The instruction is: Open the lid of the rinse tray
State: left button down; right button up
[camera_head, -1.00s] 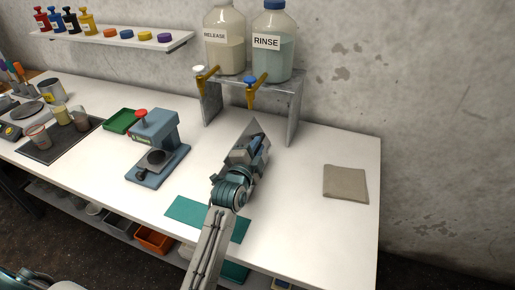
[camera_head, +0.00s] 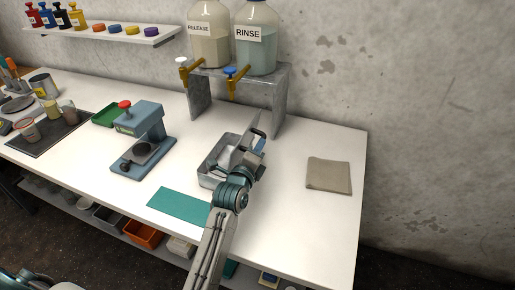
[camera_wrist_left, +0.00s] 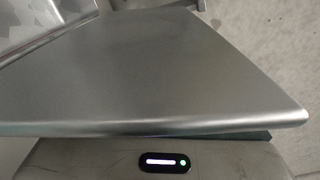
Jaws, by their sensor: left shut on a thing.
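The rinse tray (camera_head: 203,177) is a grey metal box on the white bench, below the dispenser stand. Its inside shows on the left; my gripper and arm hide its right part. The lid (camera_head: 252,124) is a grey metal plate, tilted up steeply, standing at the tray's right side. My left gripper (camera_head: 243,155) is shut on the lid, and the fingertips are largely hidden. In the left wrist view the lid (camera_wrist_left: 150,75) fills most of the picture as a smooth metal sheet. My right gripper is not in view.
The stand (camera_head: 275,85) behind the tray carries the RELEASE (camera_head: 208,45) and RINSE (camera_head: 254,50) bottles with taps. A blue-grey press (camera_head: 140,140) stands left, a teal mat (camera_head: 180,206) in front. A beige cloth (camera_head: 328,175) lies right, with clear bench around it.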

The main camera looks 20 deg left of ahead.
pick_arm(q)
jog(key=shift+d+f, duration=0.2)
jog(key=shift+d, duration=0.05)
dwell(0.4)
jog(key=c, duration=1.4)
grip_release()
jog(key=shift+s+f, duration=0.1)
jog(key=shift+s, duration=0.15)
jog(key=s+b, duration=0.3)
jog(key=s, duration=0.7)
jog(key=shift+s+a, duration=0.15)
jog(key=shift+s, duration=0.05)
